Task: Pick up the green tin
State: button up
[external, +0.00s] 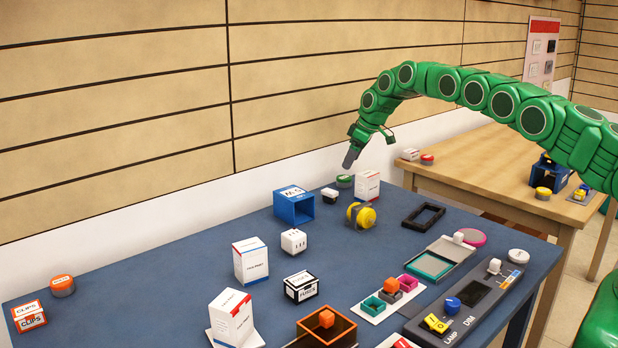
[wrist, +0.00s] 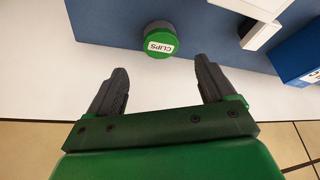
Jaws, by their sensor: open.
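The green tin (wrist: 160,40) is a small round tin with a green lid and a white label reading CLIPS. In the wrist view it stands on the blue table, beyond the fingertips and roughly midway between them. In the external view the tin (external: 344,181) is at the table's far edge, just below and left of my gripper (external: 350,160). My gripper also shows in the wrist view (wrist: 160,84), with its two dark fingers spread apart and nothing between them. The fingers are apart from the tin.
A white box (external: 367,186) stands close to the right of the tin. A small black-and-white block (external: 330,195) and a blue open box (external: 294,206) are to its left. The white wall (external: 240,190) runs behind the table.

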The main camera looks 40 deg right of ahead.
aim_at(345, 177)
jog(key=shift+x, duration=0.9)
jog(key=shift+s+x, duration=0.25)
jog(key=shift+x, duration=1.1)
jog(key=shift+s+x, duration=0.2)
jog(key=shift+x, duration=1.15)
jog(key=shift+f, duration=0.15)
jog(key=c, duration=1.1)
